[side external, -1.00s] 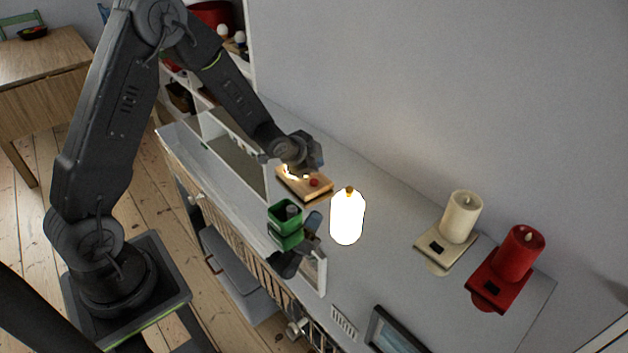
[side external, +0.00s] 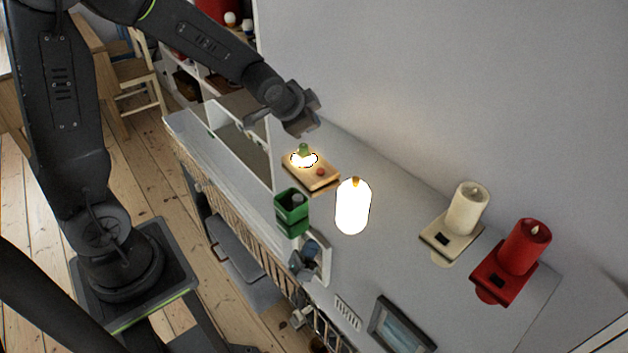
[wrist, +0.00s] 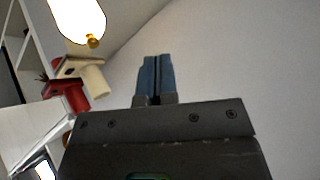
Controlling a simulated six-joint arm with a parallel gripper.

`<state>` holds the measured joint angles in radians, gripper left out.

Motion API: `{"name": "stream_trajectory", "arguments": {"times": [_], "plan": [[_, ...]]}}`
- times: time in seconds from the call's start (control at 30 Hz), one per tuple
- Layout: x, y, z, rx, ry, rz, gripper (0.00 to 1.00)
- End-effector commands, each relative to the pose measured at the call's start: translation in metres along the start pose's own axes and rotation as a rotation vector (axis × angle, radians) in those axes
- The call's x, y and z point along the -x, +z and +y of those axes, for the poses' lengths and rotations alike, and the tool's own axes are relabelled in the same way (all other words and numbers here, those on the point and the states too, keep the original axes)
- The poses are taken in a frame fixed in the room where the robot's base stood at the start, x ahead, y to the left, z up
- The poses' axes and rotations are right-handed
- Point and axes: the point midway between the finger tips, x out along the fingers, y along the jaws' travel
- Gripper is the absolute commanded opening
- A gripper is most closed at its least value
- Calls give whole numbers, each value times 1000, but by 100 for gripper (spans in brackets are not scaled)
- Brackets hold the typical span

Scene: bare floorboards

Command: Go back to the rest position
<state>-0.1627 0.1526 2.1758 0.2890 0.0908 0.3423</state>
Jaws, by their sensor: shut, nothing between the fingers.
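My gripper (side external: 303,122) is in the air above the back of the grey-white cabinet top in the side view, clear of the objects below it. In the wrist view its two blue fingers (wrist: 156,75) are together with nothing between them. Below it in the side view lies a wooden block (side external: 322,183) with a red spot. A small green-topped thing (side external: 304,150) with a bright glow around its base stands on the block, apart from my gripper.
A glowing lamp (side external: 353,206), a green box (side external: 291,213), a cream candle (side external: 467,209), a red candle (side external: 525,247) and a picture frame (side external: 401,328) stand on the cabinet. A plain wall (side external: 440,90) rises behind. Open shelves (side external: 185,60) are at the back.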

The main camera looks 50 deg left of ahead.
Motion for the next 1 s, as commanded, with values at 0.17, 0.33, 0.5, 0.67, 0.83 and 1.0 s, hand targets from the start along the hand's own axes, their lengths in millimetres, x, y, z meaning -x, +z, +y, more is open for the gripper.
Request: {"name": "stream_trajectory", "arguments": {"times": [0.17,0.33,0.5,0.67,0.83,1.0], "plan": [[81,3,16,151,21,-48,0],[149,22,41,295,68,-97,0],[200,48,70,410,130,-142,0],[226,66,88,472,172,-173,0],[234,73,94,491,189,-187,0],[234,73,94,491,188,-187,0]]}}
